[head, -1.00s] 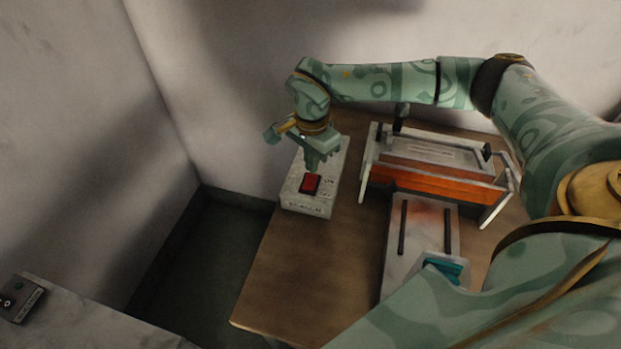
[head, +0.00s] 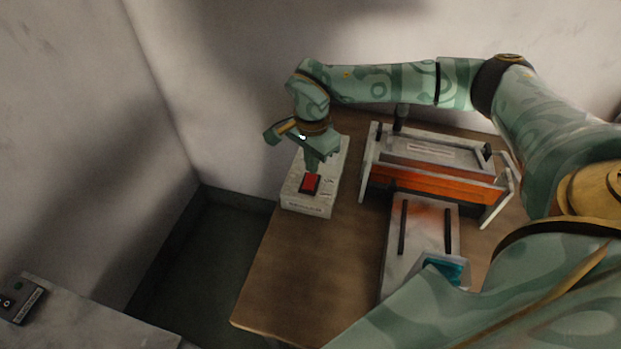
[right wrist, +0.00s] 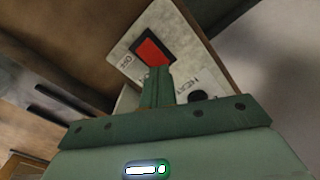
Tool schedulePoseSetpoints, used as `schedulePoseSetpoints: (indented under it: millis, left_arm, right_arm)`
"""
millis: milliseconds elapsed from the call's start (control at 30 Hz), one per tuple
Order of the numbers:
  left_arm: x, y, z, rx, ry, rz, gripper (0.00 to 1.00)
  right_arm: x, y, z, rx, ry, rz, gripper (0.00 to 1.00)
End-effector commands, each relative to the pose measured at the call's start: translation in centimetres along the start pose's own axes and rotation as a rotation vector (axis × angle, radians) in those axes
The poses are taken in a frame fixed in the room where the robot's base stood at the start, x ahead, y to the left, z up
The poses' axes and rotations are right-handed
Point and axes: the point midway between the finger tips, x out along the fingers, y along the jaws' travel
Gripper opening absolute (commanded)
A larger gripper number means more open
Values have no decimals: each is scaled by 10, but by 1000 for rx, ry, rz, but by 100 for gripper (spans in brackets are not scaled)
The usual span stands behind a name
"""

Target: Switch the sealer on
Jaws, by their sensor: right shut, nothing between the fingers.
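The sealer's switch box (head: 305,203) is pale and speckled and stands on the brown table near its left edge. A red rocker switch (head: 310,184) sits on its top. My right gripper (head: 312,170) is shut and empty, pointing down at the box just behind the rocker. In the right wrist view its shut fingertips (right wrist: 157,72) overlap the edge of the red rocker (right wrist: 153,48); whether they touch it I cannot tell. The word OFF shows beside the rocker there, and HEAT beside a dark knob (right wrist: 198,96). My left gripper is not in view.
The sealer (head: 435,183), with an orange front bar and pale end plates, stands right of the box. A pale slotted plate (head: 425,225) with a teal item (head: 445,268) lies in front. A second table (head: 80,315) with a small dark control box (head: 20,300) is at lower left.

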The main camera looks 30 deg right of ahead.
Motion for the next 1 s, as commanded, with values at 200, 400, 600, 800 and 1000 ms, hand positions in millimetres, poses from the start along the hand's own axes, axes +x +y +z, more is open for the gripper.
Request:
schedulePoseSetpoints:
  millis: [200,400,600,800,1000]
  left_arm:
    - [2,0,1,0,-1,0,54]
    - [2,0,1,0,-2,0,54]
    - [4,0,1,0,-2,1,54]
    - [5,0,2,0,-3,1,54]
    - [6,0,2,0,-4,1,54]
  right_arm:
    - [4,0,0,0,0,1,0]
    - [7,0,0,0,0,1,0]
    - [10,0,0,0,0,1,0]
    - [13,0,0,0,0,1,0]
    - [16,0,0,0,0,1,0]
